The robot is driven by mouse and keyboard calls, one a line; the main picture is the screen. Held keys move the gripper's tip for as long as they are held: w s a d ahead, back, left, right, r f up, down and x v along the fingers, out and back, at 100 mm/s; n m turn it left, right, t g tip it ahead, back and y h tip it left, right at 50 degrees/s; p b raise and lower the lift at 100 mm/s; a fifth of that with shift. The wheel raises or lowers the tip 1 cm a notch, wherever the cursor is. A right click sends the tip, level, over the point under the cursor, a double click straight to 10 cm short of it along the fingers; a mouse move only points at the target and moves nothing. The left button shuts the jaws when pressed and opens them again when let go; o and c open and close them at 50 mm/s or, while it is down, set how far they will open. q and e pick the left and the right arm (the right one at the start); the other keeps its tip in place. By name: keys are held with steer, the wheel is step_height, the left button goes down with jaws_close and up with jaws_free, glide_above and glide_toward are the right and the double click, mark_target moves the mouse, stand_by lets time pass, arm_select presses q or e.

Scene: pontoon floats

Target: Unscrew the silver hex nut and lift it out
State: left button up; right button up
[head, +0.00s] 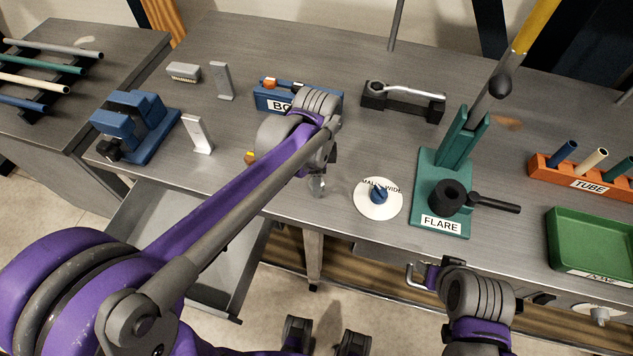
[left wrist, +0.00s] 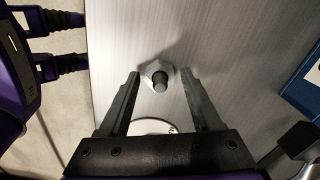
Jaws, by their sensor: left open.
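The silver hex nut (left wrist: 156,70) sits around a dark round stud (left wrist: 160,85) on the grey bench top in the left wrist view. In the head view the nut (head: 318,186) shows just below my left gripper, partly covered by it. My left gripper (left wrist: 160,78) is open, with one finger on each side of the nut and a visible gap at both sides. I cannot tell the exact height of its fingertips. My right arm is low at the bench front, and its gripper (head: 427,274) is too unclear to read.
The green FLARE fixture (head: 455,195) stands further right, with a dark side handle. A blue box (head: 268,101) is behind my left arm. An open drawer (head: 170,235) is below the bench.

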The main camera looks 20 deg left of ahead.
arm_select(q)
steer(key=m, duration=0.6)
steer(key=shift+m, duration=0.3)
steer(key=m, duration=0.5)
jaws_close()
steer(key=n, duration=1.1)
steer(key=shift+n, duration=0.4)
